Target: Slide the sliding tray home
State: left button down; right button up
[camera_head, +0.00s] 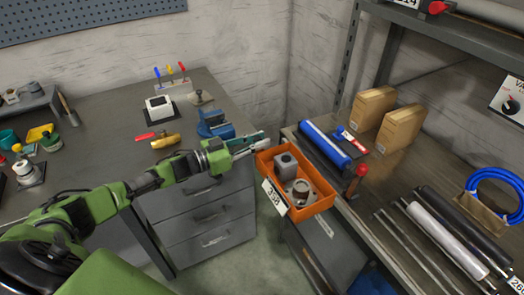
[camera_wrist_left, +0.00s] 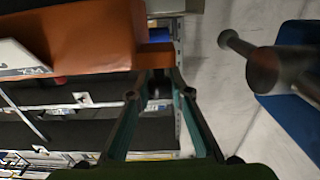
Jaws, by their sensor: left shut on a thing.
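My left gripper (camera_head: 264,146) is at the tray's left back corner. In the left wrist view, the tray's orange wall (camera_wrist_left: 85,40) fills the upper left, and my left gripper (camera_wrist_left: 156,78) is shut on a small orange piece at its end. The fingertips partly hide the grip. My right gripper is not seen.
Cardboard boxes (camera_head: 398,128) are behind. A blue vise (camera_head: 215,123) is on the bench close to my left wrist.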

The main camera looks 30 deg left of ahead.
pick_arm(q)
jog(key=shift+w+a+b, duration=0.3)
jog(key=shift+w+a, duration=0.25)
jog(key=shift+a, duration=0.25)
jog(key=shift+r, duration=0.1)
jog(key=shift+a, duration=0.1)
jog(key=c, duration=1.8)
grip_release()
jog(key=shift+w, duration=0.1)
jog(key=v, duration=1.2)
